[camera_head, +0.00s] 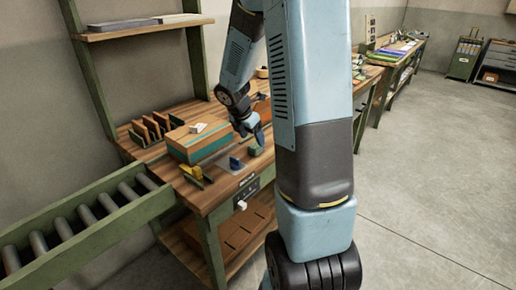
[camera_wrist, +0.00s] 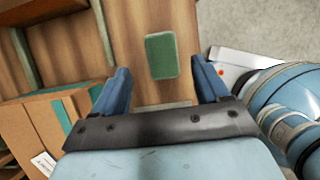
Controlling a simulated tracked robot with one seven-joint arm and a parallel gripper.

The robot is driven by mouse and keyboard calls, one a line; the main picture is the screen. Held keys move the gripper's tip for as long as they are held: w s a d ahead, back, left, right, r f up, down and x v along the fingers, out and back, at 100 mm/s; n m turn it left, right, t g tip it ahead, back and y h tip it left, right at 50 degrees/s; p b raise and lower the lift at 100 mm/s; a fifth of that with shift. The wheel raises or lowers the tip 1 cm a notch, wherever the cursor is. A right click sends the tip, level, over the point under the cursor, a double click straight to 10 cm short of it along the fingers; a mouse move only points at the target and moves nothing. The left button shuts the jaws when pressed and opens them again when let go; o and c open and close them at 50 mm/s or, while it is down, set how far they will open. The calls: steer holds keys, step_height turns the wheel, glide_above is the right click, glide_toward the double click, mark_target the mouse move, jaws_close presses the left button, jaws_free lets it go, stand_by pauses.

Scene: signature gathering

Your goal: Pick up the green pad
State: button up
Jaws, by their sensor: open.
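The green pad (camera_wrist: 161,56) lies flat on the wooden workbench (camera_wrist: 183,20) and shows between and beyond my fingers in the wrist view. My gripper (camera_wrist: 160,75) is open, with one blue finger on each side of the pad's line and nothing between them. In the head view the pad (camera_head: 255,150) is a small green block near the bench's front edge. My gripper (camera_head: 254,133) is just above and beside it there.
A cardboard box with a teal band (camera_head: 199,142) stands left of my gripper on the bench; it also shows in the wrist view (camera_wrist: 45,122). Upright brown dividers (camera_head: 150,128) stand behind it. A roller conveyor (camera_head: 90,220) meets the bench at left. Grey floor is open at right.

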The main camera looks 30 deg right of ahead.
mark_target(256, 143)
steer(key=shift+x, duration=2.8)
steer(key=shift+d+r, duration=0.1)
steer(key=shift+c, duration=0.3)
steer(key=c, duration=1)
steer(key=shift+r, duration=0.1)
steer(key=shift+r, duration=0.3)
step_height(256, 143, up, 3)
steer(key=shift+f, duration=0.25)
steer(key=s+a+r, duration=0.3)
steer(key=s+r, duration=0.6)
steer(key=s, duration=0.4)
steer(key=shift+s+r, duration=0.3)
steer(key=shift+r, duration=0.05)
